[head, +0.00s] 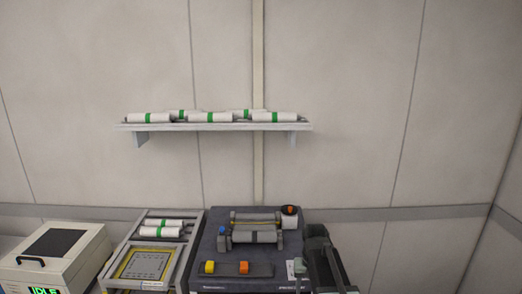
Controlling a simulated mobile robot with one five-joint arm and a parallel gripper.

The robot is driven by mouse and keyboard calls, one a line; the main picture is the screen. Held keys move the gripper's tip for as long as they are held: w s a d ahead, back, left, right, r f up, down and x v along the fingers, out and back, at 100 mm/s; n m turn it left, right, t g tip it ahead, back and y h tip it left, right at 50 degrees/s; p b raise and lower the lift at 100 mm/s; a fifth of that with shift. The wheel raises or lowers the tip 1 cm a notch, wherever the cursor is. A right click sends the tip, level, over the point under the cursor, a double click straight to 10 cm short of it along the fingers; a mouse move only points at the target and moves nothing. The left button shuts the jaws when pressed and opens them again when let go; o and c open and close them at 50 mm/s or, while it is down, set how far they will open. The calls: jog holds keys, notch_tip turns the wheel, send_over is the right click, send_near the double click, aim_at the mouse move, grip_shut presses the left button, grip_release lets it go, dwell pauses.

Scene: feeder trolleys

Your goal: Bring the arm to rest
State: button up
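Dark, jointed-looking parts (325,262) stand at the bottom, right of the dark grey machine, and run out of the lower edge. They may be part of my arm, but I cannot be sure. I can make out no gripper fingertips in the head view. The dark grey machine (207,262) has a pair of grey end blocks with rollers between them on top. An orange-topped round knob (290,210) sits at its back right. A yellow and an orange block sit on a bar at its front.
A wall shelf (160,127) holds several white rolls with green bands. A metal-framed tray (185,258) left of the machine holds two similar rolls (160,227) and a yellow-edged plate. A cream box (85,268) at far left displays "IDLE". The wall right of the shelf is bare.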

jog(key=s+f+b, duration=1.1)
jog(key=f+b, duration=0.2)
jog(key=f, duration=0.1)
jog(key=shift+d+f+n, duration=0.15)
jog(key=shift+f+n, duration=0.2)
jog(key=shift+n, duration=0.05)
jog(key=shift+w, duration=0.1)
